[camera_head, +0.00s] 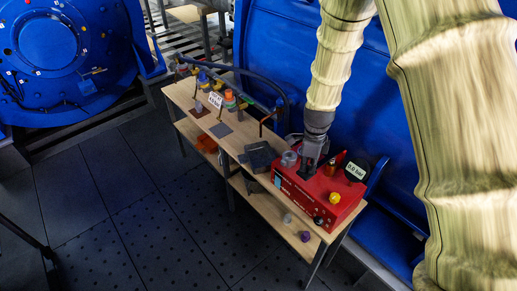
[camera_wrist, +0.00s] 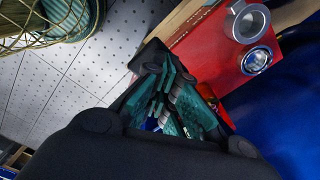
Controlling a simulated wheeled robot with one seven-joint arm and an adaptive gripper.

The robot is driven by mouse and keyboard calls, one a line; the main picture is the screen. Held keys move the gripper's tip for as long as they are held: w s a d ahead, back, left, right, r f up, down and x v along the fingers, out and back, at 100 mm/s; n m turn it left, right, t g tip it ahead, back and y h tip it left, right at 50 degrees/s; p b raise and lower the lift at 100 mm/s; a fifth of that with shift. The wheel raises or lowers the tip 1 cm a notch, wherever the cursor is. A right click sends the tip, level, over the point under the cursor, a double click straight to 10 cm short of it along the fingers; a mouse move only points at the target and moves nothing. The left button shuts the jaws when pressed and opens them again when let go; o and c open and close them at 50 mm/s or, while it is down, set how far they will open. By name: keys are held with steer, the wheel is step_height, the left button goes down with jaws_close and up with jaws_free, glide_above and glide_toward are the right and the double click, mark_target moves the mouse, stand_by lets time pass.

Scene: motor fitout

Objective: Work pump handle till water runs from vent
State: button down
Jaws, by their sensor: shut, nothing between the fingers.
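The red pump box (camera_head: 318,200) sits on the right end of a wooden bench; its red top also shows in the wrist view (camera_wrist: 212,45). A dark gauge (camera_head: 355,171) with a white bar readout stands at its back right; I cannot read the figure surely. A small red-orange lever-like part (camera_head: 335,163) rises from its top. A grey cup-shaped fitting (camera_head: 289,158) is at its left end. My gripper (camera_head: 308,170) points down over the box top, shut and empty; its fingers (camera_wrist: 168,98) meet in the wrist view. Contact with the handle cannot be told. No running water is visible.
A dark box (camera_head: 259,156) lies left of the pump on the bench (camera_head: 240,137). Bottles, a sign and small parts fill the bench's left end. The lower shelf (camera_head: 266,207) holds small items. Blue machine casings stand behind. The dark floor in front is clear.

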steer(key=shift+f+b, duration=1.15)
steer(key=shift+f, duration=1.75)
steer(key=shift+s+a+r+p, duration=0.1)
steer(key=shift+r+p, duration=2.9)
steer(key=shift+r, duration=1.1)
steer(key=shift+r+p, duration=0.85)
steer(key=shift+r, duration=1.65)
